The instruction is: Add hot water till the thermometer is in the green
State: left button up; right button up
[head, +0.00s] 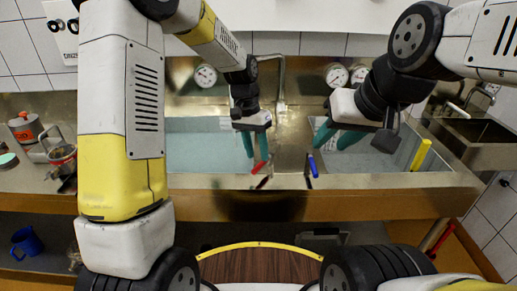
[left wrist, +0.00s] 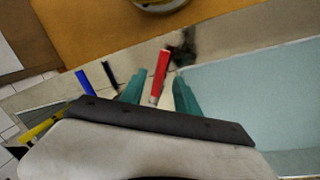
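A red lever (head: 259,168) and a blue lever (head: 314,165) stand on the front ledge between two basins. My left gripper (head: 257,152) is just above the red lever with its teal fingers apart. In the left wrist view the red lever (left wrist: 160,75) shows between the fingertips; I see no clear contact. My right gripper (head: 335,140) is over the right basin's left side, its fingers apart and empty. A round dial (head: 205,76) is behind the left basin (head: 195,150), which holds pale bluish water. Its needle and coloured zones are too small to read.
Two more dials (head: 336,76) are behind the right basin (head: 385,160). A bent metal spout (head: 282,80) rises between the basins. Jars sit at the far left; a blue jug (head: 26,242) is on the lower shelf.

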pick_arm(q)
jog(key=shift+s+d+f, duration=0.1)
jog(key=shift+d+f, duration=0.05)
jog(key=shift+f, duration=0.6)
jog(key=shift+s+d+f, duration=0.1)
jog(key=shift+f, duration=0.6)
grip_shut()
dwell(0.3)
